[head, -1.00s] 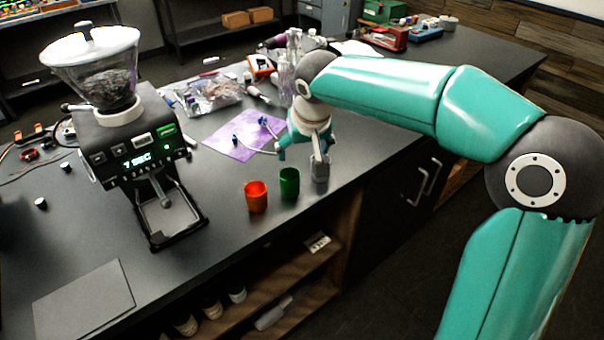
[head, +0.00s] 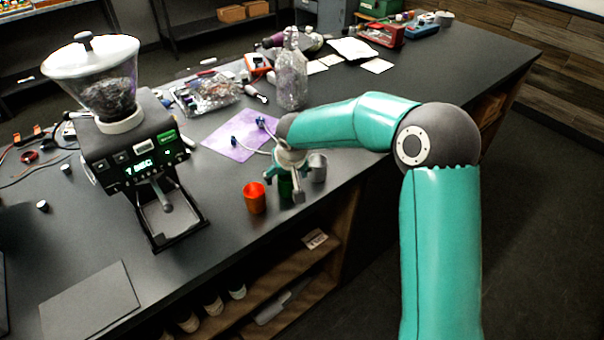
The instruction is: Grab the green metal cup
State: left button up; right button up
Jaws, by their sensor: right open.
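The green metal cup (head: 285,187) stands on the dark counter near its front edge, mostly hidden by my right gripper. The right gripper (head: 284,190) is open and points down, its fingers spread over and around the green cup. I cannot tell whether they touch it. An orange cup (head: 255,198) stands just left of the green one. A grey metal cup (head: 317,168) stands just right and slightly behind. My left gripper does not show.
A coffee grinder (head: 125,150) stands at the left. A purple mat (head: 232,142) with blue-ended tubing lies behind the cups. A clear bottle (head: 291,80) and a bag of parts (head: 207,95) stand farther back. The counter's front edge is close to the cups.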

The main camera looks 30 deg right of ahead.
jog(key=shift+f, duration=0.15)
jog(key=c, duration=1.3)
